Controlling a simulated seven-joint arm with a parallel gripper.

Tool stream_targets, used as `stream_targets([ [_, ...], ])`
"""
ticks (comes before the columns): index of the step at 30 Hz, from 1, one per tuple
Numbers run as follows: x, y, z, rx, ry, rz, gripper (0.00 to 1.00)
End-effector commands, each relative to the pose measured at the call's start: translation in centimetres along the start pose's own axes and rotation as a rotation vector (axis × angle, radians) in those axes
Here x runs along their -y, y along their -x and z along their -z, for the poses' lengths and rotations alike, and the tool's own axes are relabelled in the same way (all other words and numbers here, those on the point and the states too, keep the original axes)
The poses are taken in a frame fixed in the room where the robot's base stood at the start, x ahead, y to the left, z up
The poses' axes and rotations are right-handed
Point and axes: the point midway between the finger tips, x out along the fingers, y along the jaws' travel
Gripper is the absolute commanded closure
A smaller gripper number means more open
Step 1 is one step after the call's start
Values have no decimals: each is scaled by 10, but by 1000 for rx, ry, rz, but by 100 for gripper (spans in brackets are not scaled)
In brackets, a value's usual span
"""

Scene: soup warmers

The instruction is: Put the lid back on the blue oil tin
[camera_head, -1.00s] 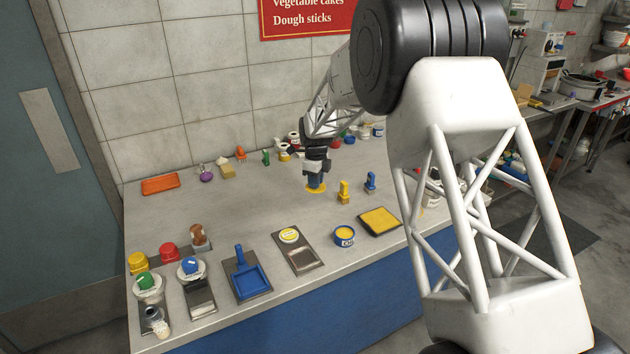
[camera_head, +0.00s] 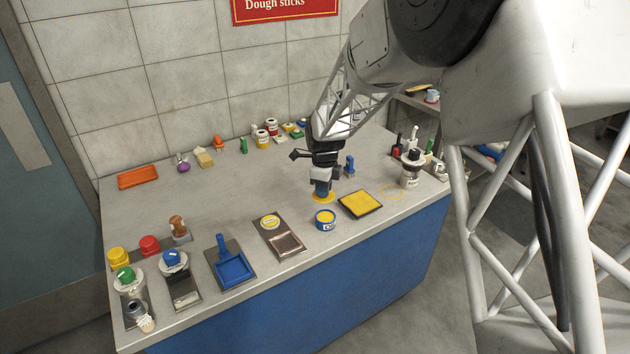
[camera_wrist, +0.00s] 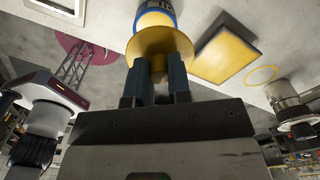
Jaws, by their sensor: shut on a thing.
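The blue oil tin (camera_head: 325,224) stands upright near the counter's front edge, with a white label and a yellow top surface inside its rim. My gripper (camera_head: 322,190) is shut on the yellow round lid (camera_head: 323,198), just behind the tin. In the wrist view the fingers (camera_wrist: 160,75) grip the lid's knob, and the lid's disc (camera_wrist: 160,42) spreads beyond them. The tin (camera_wrist: 155,8) shows past the disc, partly hidden by it. The lid is apart from the tin in the head view; its exact height above the counter is hard to tell.
A yellow square pad (camera_head: 360,204) lies right of the tin. A metal tray (camera_head: 278,238) with a yellow-topped item and a blue dustpan-like tray (camera_head: 233,264) lie left.

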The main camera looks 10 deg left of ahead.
Motion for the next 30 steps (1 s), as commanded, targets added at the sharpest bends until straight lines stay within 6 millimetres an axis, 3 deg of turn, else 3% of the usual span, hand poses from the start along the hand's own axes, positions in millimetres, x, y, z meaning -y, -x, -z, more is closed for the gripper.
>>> stream_targets([
  [7, -9, -1, 10, 0, 1, 0, 100],
  [30, -9, -12, 10, 0, 1, -1, 100],
])
